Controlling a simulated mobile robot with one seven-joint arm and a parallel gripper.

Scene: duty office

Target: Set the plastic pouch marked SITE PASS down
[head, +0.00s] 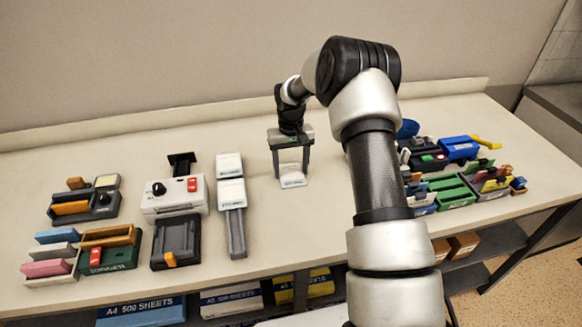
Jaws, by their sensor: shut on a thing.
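My gripper (291,172) points down over the middle of the table, its two dark fingers on either side of a small white pouch with dark lettering. The gripper is shut on the SITE PASS pouch (292,181). The lettering is too small to read. The pouch is at or just above the bare tabletop (270,225); I cannot tell whether it touches.
Left of the pouch stand a grey holder (236,235) with white lettered pieces (230,191), a white device (175,196) and several coloured trays. Green and blue trays (450,190) stand right, partly behind my arm. The tabletop around the pouch is clear.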

